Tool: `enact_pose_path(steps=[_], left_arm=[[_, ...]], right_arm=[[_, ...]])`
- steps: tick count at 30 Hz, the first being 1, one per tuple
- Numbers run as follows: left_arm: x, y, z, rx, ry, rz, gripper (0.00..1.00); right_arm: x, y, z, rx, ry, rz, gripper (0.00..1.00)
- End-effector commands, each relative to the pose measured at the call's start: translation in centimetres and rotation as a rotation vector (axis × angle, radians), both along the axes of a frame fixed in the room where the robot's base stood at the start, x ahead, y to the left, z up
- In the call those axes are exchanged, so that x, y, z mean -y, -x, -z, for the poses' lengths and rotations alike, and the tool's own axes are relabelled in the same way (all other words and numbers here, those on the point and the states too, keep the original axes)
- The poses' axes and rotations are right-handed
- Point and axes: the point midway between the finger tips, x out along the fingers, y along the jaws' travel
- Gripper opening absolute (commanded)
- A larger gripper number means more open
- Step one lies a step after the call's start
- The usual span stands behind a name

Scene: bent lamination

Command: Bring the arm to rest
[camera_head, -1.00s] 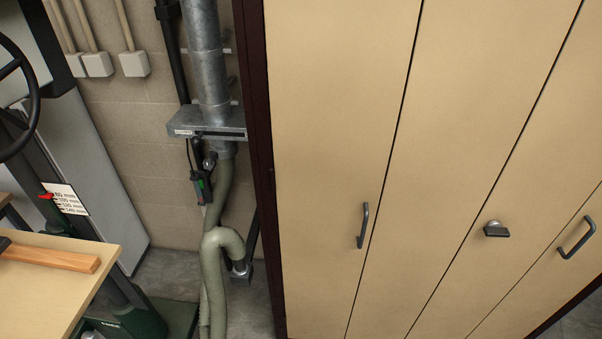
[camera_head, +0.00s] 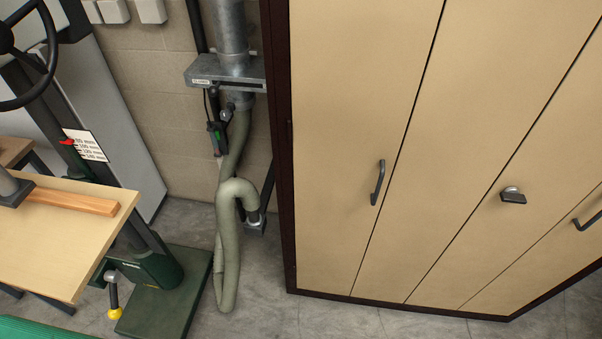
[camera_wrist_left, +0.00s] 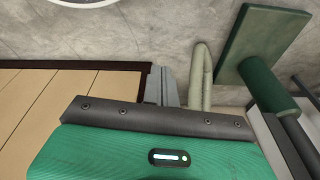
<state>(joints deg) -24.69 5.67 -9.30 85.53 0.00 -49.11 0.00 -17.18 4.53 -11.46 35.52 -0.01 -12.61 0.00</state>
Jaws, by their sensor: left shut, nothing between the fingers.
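Neither gripper shows in the head view, and I see no fingers in the left wrist view. The left wrist view looks down on a green body with a dark, screwed edge strip and a small lit indicator, which seems to be part of me. Whether either arm is at rest cannot be told from these frames.
A tall beige cabinet (camera_head: 350,150) fills the right. A green hose (camera_head: 228,250) hangs beside it. At left, a machine table (camera_head: 60,245) bears a wooden strip (camera_head: 75,201), above a dark green machine base (camera_head: 165,310). Some grey floor (camera_head: 330,318) is clear before the cabinet.

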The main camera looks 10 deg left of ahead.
Motion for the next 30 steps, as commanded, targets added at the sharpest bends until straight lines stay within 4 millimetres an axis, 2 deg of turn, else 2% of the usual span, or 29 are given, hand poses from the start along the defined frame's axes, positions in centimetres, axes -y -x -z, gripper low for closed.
enact_pose_path(steps=[1, 6, 12, 16, 21, 30], left_arm=[[-0.2, 1.2, 2.3, -0.016, -0.002, 0.002, 0.0], [-0.8, 5.6, 8.7, -0.045, -0.005, 0.009, 0.0], [-2.0, 11.8, 14.4, -0.078, -0.011, 0.015, 0.0], [-2.7, 15.4, 16.5, -0.092, -0.014, 0.02, 0.0], [-3.2, 17.9, 17.6, -0.1, -0.015, 0.023, 0.0], [-3.3, 18.3, 17.8, -0.102, -0.015, 0.024, 0.0]], right_arm=[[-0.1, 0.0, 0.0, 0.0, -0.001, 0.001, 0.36], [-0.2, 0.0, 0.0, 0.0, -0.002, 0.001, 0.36], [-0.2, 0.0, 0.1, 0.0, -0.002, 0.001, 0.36], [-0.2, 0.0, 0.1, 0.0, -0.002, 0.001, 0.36], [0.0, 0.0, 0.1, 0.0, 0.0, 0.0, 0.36], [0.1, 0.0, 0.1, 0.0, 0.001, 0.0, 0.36]])
